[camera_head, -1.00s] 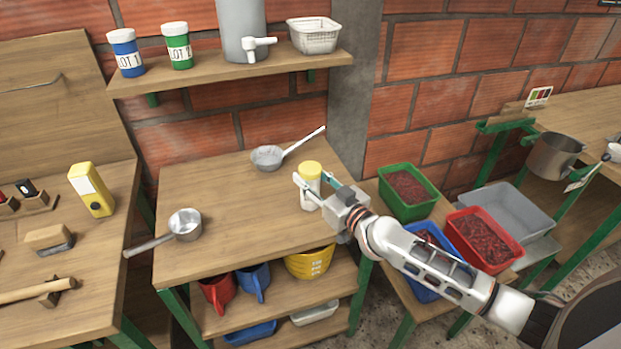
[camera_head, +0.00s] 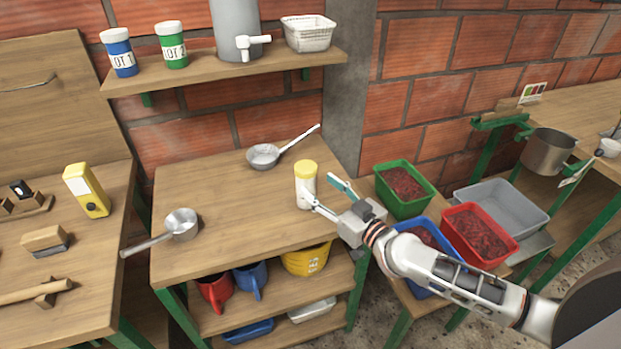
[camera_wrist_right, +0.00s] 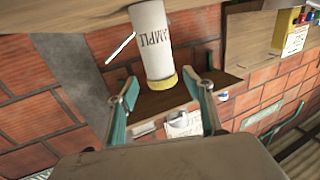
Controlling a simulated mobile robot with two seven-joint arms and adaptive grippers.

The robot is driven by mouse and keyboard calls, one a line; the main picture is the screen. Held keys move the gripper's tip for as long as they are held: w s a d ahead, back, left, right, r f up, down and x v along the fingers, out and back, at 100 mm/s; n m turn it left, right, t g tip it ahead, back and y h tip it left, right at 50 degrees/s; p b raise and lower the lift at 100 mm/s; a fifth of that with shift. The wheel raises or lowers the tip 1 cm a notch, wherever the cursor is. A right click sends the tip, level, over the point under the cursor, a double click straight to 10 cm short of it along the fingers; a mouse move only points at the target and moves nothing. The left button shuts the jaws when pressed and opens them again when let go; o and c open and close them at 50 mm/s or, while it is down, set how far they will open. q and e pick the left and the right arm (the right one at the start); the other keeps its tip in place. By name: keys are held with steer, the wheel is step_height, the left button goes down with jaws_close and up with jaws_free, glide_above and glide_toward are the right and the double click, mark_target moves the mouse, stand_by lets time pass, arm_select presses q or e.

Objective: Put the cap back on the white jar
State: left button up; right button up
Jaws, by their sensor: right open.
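The white jar (camera_head: 305,192) stands upright on the middle wooden table near its right edge. The yellow cap (camera_head: 305,168) sits on top of it. In the right wrist view the jar (camera_wrist_right: 151,35) appears upside down, with lettering on its side and the cap (camera_wrist_right: 160,82) at its lower end. My right gripper (camera_head: 328,193) is open, just to the right of the jar. One finger points at the jar's lower side; I cannot tell whether it touches. Both fingers also show in the wrist view (camera_wrist_right: 160,90). My left gripper is not in view.
Green (camera_head: 378,180) and red crates (camera_head: 516,242) stand to the right. A shelf (camera_head: 215,72) hangs above the table.

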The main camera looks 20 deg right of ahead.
steer(key=v, duration=0.5)
steer(key=shift+s, duration=0.15)
steer(key=s+a+f+n+g+y, duration=0.2)
steer(key=s+a+f, duration=0.6)
steer(key=s, duration=0.2)
steer(key=s+d+f+g+h, duration=0.2)
steer(key=s+f, duration=0.3)
steer(key=f, duration=0.3)
steer(key=s+d+f+m+g+h, duration=0.1)
steer(key=s+d+f+g+h, duration=0.1)
steer(key=s+f, duration=0.4)
step_height(320, 180, down, 2)
steer(key=shift+d+f+m+h, duration=0.1)
steer(key=shift+d+m+h, duration=0.2)
steer(key=shift+h, duration=0.4)
